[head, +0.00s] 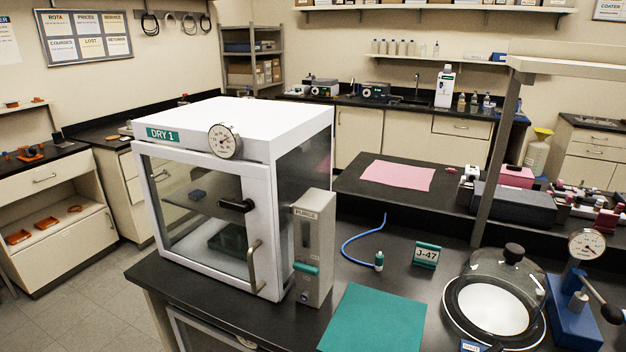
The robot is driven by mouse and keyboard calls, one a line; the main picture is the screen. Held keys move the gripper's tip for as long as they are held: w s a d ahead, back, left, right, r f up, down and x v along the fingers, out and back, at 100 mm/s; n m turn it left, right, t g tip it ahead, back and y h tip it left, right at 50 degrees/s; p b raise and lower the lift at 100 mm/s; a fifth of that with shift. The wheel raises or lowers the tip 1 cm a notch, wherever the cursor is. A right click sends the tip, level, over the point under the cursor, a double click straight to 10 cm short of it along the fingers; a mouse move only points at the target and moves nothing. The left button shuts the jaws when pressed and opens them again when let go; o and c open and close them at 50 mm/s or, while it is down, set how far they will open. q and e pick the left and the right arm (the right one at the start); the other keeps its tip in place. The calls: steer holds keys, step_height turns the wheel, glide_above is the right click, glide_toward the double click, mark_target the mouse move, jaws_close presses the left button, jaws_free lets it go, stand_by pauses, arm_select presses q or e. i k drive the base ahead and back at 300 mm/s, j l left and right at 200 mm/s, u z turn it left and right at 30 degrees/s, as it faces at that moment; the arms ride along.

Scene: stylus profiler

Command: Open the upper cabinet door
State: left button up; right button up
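The upper cabinet is a white box labelled DRY 1 (230,120) standing on the black bench in the head view, left of centre. Its door (259,180) has a white frame and a glass pane, and looks shut. A metal bar handle (254,268) is on the door's lower right side. Shelves and a dark green item show through the glass. A round gauge (224,142) is on the cabinet's top front edge. Neither of my grippers is in view.
A grey PURGE unit (314,250) stands close to the cabinet's right side. A teal mat (373,318), a J-47 sign (427,255) and a glass-domed vessel (500,290) are further right. Part of a lower glass-fronted cabinet (190,335) shows under the bench. Floor is clear at left.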

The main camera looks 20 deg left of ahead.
mark_target(256, 183)
steer(key=u, duration=1.3)
